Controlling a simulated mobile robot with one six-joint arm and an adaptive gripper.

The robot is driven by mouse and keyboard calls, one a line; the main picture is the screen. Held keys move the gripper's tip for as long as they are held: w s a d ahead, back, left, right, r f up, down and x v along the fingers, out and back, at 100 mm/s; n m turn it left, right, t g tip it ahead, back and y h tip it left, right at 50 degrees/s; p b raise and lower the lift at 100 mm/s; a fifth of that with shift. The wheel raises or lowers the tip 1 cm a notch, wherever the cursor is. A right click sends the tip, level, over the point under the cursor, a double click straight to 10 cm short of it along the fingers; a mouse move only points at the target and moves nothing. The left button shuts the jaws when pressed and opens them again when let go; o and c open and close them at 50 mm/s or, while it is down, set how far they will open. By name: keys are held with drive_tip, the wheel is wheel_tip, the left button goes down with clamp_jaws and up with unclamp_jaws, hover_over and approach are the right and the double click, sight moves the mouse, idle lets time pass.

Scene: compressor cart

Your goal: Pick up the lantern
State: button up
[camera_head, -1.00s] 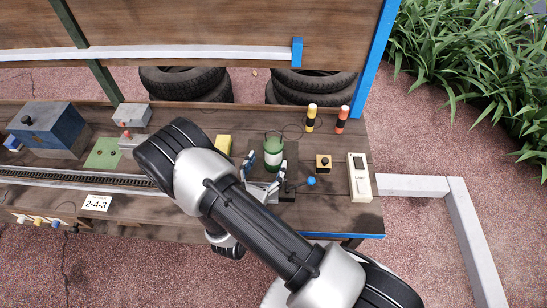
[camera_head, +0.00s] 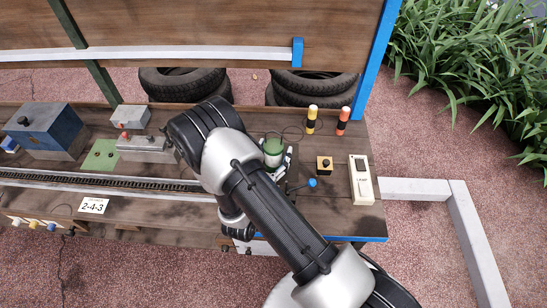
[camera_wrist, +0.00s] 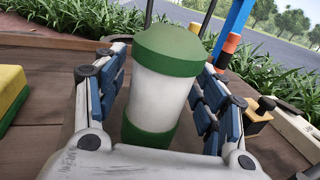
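The lantern is a white cylinder with a green cap and green base. It stands upright on the wooden bench, and its green top shows in the head view (camera_head: 273,148), with my arm covering much of it. In the wrist view the lantern (camera_wrist: 161,85) fills the middle, between the two fingers. My gripper (camera_wrist: 158,80) is open around it, with blue-padded fingers on both sides. A narrow gap shows at the left finger. The right pads are very near its side; I cannot tell if they touch.
A yellow block (camera_wrist: 12,92) sits left of my gripper. Right of the lantern are a small yellow box with a black knob (camera_head: 324,165), a cream switch box (camera_head: 361,188) and two striped posts (camera_head: 312,118). A blue knob (camera_head: 312,183) stands close to my fingers.

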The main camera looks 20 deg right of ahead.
drive_tip(key=c, duration=1.2)
drive_tip(key=shift+o, duration=0.2)
drive_tip(key=shift+r, duration=0.1)
wheel_tip(320, 180, up, 20)
drive_tip(key=p, duration=0.6)
drive_tip(key=shift+p, duration=0.4)
